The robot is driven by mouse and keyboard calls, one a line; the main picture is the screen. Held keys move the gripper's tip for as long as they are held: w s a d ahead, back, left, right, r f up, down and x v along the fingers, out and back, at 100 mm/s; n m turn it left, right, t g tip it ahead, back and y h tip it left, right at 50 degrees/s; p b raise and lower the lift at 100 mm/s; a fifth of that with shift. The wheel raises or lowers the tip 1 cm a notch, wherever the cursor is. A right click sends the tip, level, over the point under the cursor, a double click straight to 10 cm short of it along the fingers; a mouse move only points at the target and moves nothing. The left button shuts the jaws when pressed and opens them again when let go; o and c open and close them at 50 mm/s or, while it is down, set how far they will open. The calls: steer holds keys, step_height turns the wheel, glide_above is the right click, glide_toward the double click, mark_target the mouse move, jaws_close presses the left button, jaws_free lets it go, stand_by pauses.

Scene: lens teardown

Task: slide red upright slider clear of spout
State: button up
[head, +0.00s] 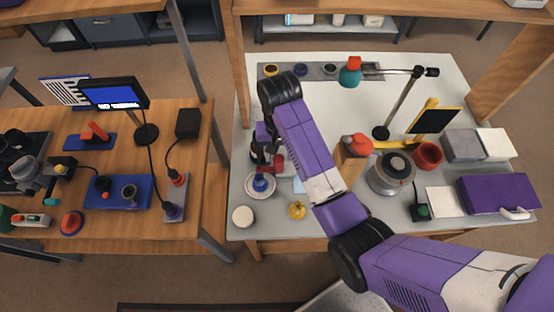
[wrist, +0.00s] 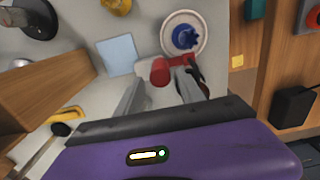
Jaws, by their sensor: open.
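A red part (wrist: 160,71) with a round end and an arm reaching right shows in the wrist view; it looks like the red slider. It also shows in the head view (head: 277,163), just below my gripper. My gripper (wrist: 158,85) is open, one finger on the left of the round red end and the other by its right arm. Whether the fingers touch it I cannot tell. No spout can be made out clearly; the right finger and dark parts cover that area. A white round dish with a blue knobbed piece (wrist: 185,36) lies just beyond the red part.
A light blue square (wrist: 118,54) lies left of the red part. A yellow piece (head: 297,210) and a white disc (head: 243,216) lie near the front edge.

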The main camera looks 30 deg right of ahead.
mark_target(278, 163)
steer(key=shift+f+p, duration=0.35)
steer(key=shift+f, duration=2.7)
jaws_close()
